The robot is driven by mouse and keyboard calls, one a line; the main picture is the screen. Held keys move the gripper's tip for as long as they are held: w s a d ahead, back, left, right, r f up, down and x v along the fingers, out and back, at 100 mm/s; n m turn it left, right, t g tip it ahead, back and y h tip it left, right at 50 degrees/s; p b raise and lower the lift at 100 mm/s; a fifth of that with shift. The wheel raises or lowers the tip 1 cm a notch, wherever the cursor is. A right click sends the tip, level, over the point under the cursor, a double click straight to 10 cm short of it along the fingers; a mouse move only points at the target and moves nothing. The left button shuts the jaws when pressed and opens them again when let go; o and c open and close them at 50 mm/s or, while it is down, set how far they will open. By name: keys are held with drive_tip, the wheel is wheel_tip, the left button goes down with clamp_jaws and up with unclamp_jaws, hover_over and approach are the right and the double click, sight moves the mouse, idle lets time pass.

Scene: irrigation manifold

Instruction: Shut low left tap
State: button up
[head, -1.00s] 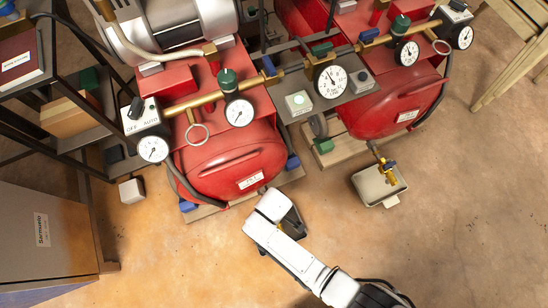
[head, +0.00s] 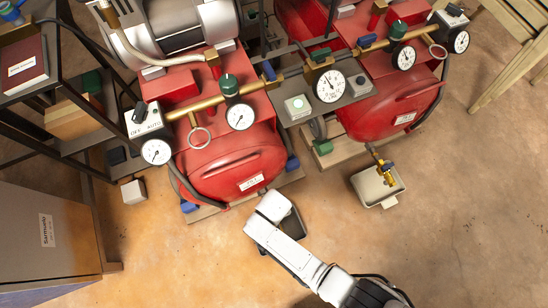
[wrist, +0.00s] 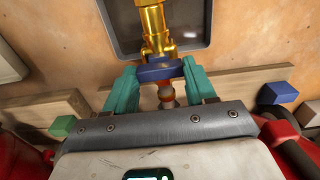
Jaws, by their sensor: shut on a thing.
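The low left tap shows in the wrist view as a brass valve (wrist: 153,27) with a blue handle (wrist: 158,72). The handle lies crosswise to the brass body. My gripper (wrist: 160,84) has teal fingers on both sides of the blue handle and is shut on it. In the head view my white arm reaches to the front of the left red tank (head: 228,165), and it hides the tap and my fingertips. A grey tray (wrist: 107,30) lies beyond the tap, partly hidden in the head view.
The right red tank (head: 395,105) has its own low tap (head: 383,166) with a blue handle above a pale tray (head: 362,188). Wooden skids (wrist: 238,83) lie under the tanks. A cabinet (head: 45,235) stands at left. The floor at lower right is clear.

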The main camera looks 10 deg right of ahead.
idle(0.4)
drive_tip(key=o, duration=1)
drive_tip(key=shift+o, duration=0.2)
wheel_tip(320, 180, up, 11)
drive_tip(key=p, duration=0.6)
drive_tip(key=shift+f, duration=0.15)
